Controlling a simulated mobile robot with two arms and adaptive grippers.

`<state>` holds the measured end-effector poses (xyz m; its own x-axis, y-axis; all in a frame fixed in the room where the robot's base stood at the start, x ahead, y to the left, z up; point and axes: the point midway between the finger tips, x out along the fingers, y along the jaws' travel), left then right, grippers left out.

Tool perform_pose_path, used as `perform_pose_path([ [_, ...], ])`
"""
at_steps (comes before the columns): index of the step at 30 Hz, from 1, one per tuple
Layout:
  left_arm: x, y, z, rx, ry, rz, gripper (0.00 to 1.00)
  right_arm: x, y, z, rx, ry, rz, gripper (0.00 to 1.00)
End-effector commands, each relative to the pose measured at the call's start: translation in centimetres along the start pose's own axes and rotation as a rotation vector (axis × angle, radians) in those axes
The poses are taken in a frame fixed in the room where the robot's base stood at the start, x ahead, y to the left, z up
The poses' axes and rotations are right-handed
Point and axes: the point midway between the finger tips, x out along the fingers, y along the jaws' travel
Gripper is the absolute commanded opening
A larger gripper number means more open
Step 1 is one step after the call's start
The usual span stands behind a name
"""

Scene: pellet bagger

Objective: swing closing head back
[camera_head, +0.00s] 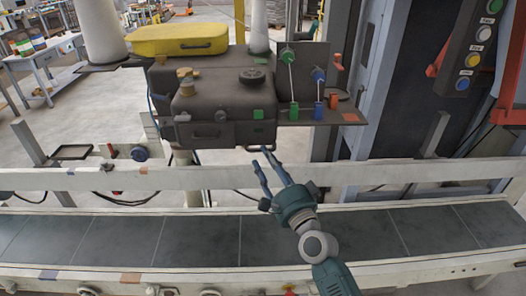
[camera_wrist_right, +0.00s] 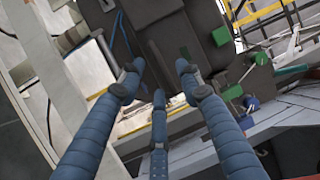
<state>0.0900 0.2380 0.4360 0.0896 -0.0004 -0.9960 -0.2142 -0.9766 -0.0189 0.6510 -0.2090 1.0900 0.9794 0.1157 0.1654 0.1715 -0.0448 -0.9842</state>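The closing head (camera_head: 222,110), as I take the dark grey boxy unit to be, hangs over the conveyor's far side in the head view. It has a black knob on top and a thin dark handle bar (camera_head: 262,148) low on its front right. My right gripper (camera_head: 268,168) reaches up from the lower right, its blue fingertips just below that bar. In the right wrist view, the fingers (camera_wrist_right: 158,75) are spread with nothing between them, and the dark body of the unit (camera_wrist_right: 175,35) lies beyond. Contact with the bar cannot be told. My left gripper is not in view.
A conveyor (camera_head: 180,240) with a pale guard rail (camera_head: 400,173) runs across below. A yellow case (camera_head: 177,39) sits behind the unit. Green and blue clips (camera_head: 318,74) stand on a plate at its right. A button panel (camera_head: 473,55) hangs at upper right.

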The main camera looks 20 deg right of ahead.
Motion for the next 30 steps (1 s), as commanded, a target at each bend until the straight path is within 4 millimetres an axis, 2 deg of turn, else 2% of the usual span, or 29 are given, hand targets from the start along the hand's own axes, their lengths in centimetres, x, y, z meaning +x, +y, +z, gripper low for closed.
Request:
perform_pose_path([
  [1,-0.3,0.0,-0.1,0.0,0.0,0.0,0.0,0.9,-0.2,0.0,0.0,-0.001,-0.001,0.35],
  [6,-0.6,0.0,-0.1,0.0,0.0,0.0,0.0,2.5,0.0,0.0,0.001,-0.001,0.0,0.35],
  [16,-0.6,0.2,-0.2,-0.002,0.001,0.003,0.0,2.9,0.1,0.0,0.0,0.0,0.001,0.35],
  [17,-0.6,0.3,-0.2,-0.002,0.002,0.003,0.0,2.9,0.1,0.0,-0.001,0.0,0.001,0.33],
  [22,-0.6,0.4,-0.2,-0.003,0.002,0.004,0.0,2.9,0.1,0.0,-0.001,0.0,0.001,0.0],
  [30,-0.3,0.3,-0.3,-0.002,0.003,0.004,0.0,2.9,0.2,-0.1,-0.001,-0.002,0.0,0.0],
])
